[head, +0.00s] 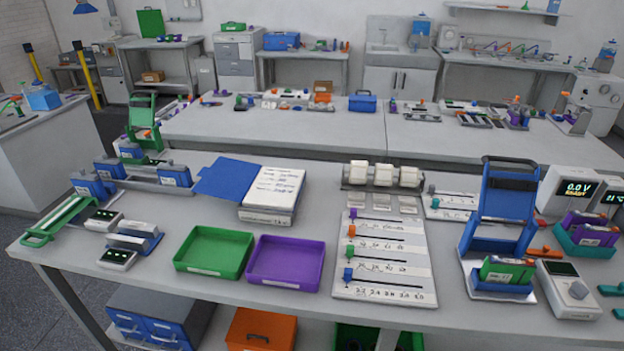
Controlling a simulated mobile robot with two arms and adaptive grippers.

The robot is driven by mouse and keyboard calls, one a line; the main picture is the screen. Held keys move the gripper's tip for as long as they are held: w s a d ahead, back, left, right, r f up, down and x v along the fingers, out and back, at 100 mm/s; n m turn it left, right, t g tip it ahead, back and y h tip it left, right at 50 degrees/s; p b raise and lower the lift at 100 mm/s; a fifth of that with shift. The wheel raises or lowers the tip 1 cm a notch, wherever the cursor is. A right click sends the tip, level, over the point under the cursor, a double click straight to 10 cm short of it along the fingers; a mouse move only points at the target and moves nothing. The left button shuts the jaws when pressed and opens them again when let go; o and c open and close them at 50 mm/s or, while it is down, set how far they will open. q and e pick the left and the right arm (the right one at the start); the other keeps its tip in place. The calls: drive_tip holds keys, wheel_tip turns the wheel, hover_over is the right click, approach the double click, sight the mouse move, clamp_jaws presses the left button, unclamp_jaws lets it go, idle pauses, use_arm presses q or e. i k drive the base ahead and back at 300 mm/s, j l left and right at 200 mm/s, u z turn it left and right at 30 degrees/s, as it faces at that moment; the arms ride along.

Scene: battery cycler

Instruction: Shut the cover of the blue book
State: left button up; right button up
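The blue book lies open near the middle back of the front table. Its blue cover (227,179) is spread out flat to the left. Its white page block (272,191) is on the right, with lines of handwriting on the top page. Neither of my grippers shows in the head view.
A green tray (214,252) and a purple tray (286,262) stand in front of the book. Blue battery units (174,175) stand to its left. A white slider board (383,258) and a blue frame (503,205) stand to the right.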

sight(228, 178)
drive_tip(key=j+z, duration=0.15)
drive_tip(key=j, duration=0.5)
drive_tip(key=i+j+z, duration=0.15)
drive_tip(key=j, duration=0.5)
drive_tip(key=j+z, duration=0.15)
drive_tip(key=j, duration=0.45)
drive_tip(key=j+z, duration=0.2)
drive_tip(key=j, duration=0.45)
drive_tip(key=k+j+z, duration=0.15)
drive_tip(key=j, duration=0.5)
drive_tip(key=k+j+z, duration=0.15)
drive_tip(key=j, duration=0.45)
drive_tip(key=i+j+u, duration=0.4)
drive_tip(key=i+j, duration=0.05)
drive_tip(key=i, duration=0.1)
